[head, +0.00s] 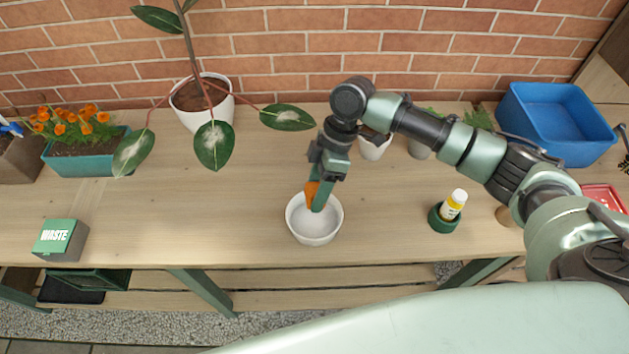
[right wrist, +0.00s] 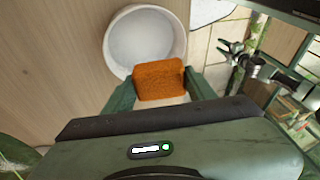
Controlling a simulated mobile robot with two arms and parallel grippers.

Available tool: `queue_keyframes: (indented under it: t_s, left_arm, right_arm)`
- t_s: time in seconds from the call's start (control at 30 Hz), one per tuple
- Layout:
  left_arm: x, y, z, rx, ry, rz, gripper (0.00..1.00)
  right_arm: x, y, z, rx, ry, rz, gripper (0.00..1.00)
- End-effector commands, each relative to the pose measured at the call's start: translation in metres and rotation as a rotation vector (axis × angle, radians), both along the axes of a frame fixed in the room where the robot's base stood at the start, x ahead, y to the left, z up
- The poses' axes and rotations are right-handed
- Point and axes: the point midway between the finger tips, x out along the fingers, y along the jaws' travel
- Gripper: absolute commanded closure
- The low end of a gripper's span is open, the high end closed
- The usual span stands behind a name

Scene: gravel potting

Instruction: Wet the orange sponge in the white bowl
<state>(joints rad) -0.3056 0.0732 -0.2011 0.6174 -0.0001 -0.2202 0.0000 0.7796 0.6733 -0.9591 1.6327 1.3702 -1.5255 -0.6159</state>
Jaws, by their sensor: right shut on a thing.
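The orange sponge (head: 311,192) is held in my right gripper (head: 315,200), which is shut on it. In the head view the sponge is at the back left rim of the white bowl (head: 325,233), mostly hidden by the gripper fingers. The right wrist view shows the sponge (right wrist: 159,80) between the two fingers (right wrist: 160,92), overlapping the near side of the bowl (right wrist: 118,38). The bowl stands on the wooden table near its front edge. I cannot tell whether the sponge touches the bowl's inside. My left gripper is in neither view.
A plant in a white pot (head: 205,120) stands behind left, its leaves reaching over the table. A bottle (head: 453,204) stands in a green holder (head: 441,221) to the right. A waste box (head: 62,240) is far left and a blue tub (head: 560,120) back right.

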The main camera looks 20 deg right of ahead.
Motion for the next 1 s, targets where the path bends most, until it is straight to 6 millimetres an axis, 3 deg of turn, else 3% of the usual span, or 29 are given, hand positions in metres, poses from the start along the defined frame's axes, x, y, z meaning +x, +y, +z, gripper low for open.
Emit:
queue_keyframes:
  t_s: [0.23, 0.5, 1.0]
  left_arm:
    - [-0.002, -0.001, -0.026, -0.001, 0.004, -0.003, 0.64]
    - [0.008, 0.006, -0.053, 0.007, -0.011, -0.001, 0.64]
    - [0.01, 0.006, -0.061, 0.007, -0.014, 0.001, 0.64]
  right_arm:
    - [0.0, 0.0, -0.024, -0.001, -0.001, 0.001, 0.77]
    - [0.0, -0.001, -0.05, -0.001, -0.002, 0.001, 0.77]
    - [0.0, 0.0, -0.084, 0.0, 0.0, 0.0, 0.77]
